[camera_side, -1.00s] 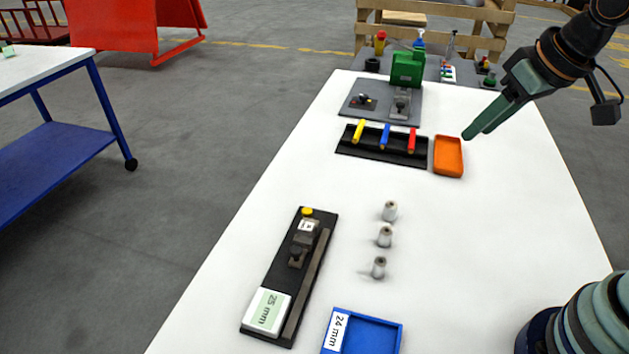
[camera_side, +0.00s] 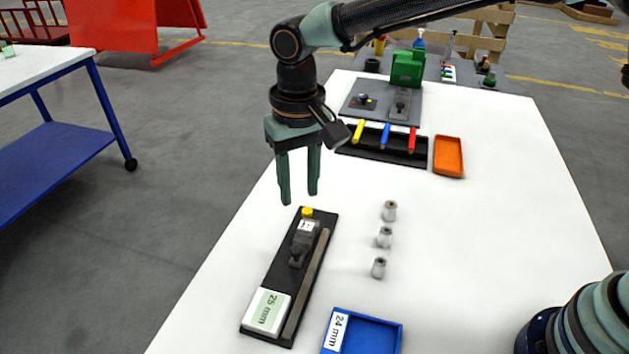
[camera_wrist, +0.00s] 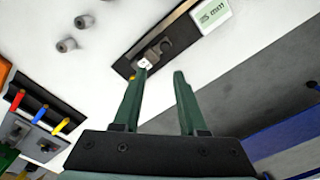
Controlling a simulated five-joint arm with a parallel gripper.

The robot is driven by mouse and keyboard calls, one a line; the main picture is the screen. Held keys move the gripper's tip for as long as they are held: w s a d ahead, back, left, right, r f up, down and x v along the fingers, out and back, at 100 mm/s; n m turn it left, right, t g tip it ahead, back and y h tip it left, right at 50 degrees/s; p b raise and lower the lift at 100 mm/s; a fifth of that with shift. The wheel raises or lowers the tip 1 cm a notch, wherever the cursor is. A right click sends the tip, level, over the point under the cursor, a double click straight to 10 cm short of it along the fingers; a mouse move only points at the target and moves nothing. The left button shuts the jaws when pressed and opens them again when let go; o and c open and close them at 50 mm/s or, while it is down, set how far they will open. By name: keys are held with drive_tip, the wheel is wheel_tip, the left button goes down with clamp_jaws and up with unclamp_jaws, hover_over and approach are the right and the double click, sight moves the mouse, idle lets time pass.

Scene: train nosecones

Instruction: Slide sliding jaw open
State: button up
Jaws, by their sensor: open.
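The sliding jaw (camera_side: 303,246) is a dark grey block with a knob and a small white marked label, on a black gauge base (camera_side: 270,285) at the front left of the white table. A yellow button (camera_side: 307,212) sits at the base's far end. A block reading "25 mm" (camera_side: 266,311) is at its near end. In the wrist view the jaw (camera_wrist: 158,50) lies beyond my fingertips. My gripper (camera_side: 299,200) is open and empty, pointing down above the base's far end, apart from the jaw. It also shows in the wrist view (camera_wrist: 160,72).
Three grey nosecones (camera_side: 384,238) stand right of the base. A blue "24 mm" tray (camera_side: 370,332) is at the front. Behind are a black rack (camera_side: 350,149) with yellow, blue and red handles, an orange tray (camera_side: 448,157) and a green device (camera_side: 407,68). The table's middle right is clear.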

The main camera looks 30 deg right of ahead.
sight(296, 250)
drive_tip(key=f, duration=0.4)
drive_tip(key=a+f, duration=0.1)
drive_tip(key=f, duration=0.8)
drive_tip(key=shift+s+a+f, duration=0.1)
drive_tip(key=shift+a, duration=0.05)
clamp_jaws()
idle(1.1)
